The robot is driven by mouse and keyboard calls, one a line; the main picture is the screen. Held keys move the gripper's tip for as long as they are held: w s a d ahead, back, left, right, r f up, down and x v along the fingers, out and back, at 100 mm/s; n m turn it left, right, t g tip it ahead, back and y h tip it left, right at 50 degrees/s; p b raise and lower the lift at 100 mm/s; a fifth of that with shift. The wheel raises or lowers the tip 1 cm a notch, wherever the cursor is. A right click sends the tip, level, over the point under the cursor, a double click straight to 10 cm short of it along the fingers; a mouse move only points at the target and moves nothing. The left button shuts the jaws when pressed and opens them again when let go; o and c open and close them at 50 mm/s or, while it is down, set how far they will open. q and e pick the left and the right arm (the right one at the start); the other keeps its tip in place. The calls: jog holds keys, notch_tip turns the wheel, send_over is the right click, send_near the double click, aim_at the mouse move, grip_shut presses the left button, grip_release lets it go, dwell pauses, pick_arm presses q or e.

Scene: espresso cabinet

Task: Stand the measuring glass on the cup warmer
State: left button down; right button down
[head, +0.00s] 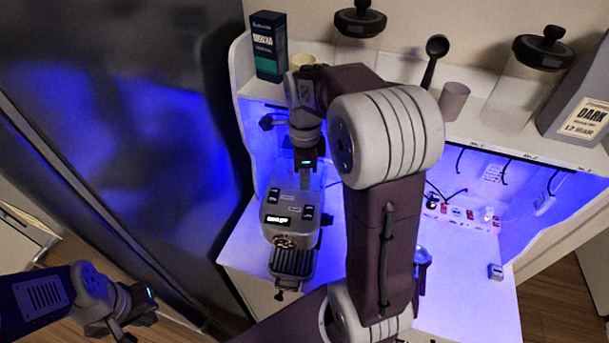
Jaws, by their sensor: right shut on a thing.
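The espresso machine (288,225) stands on the cabinet's lower counter, and its top, where the cup warmer surface is, lies partly behind my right gripper. My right gripper (306,166) points down just above the back of the machine's top. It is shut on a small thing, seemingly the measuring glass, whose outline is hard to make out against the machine. I cannot tell if it touches the top. My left gripper (138,304) is low at the left, away from the machine, and its finger gap is unclear.
The upper shelf holds a dark box (269,47), lidded jars (359,22), a black scoop (434,58), a grey cup (453,101) and a DARK bag (582,105). My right arm hides much of the middle counter. Counter (470,290) is clear at the front right.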

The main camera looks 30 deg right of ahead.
jog(key=shift+f, duration=0.15)
jog(key=c, duration=1.5)
grip_release()
jog(key=shift+w, duration=0.15)
jog(key=shift+o, duration=0.2)
jog(key=shift+r, duration=0.25)
notch_tip(320, 180, up, 12)
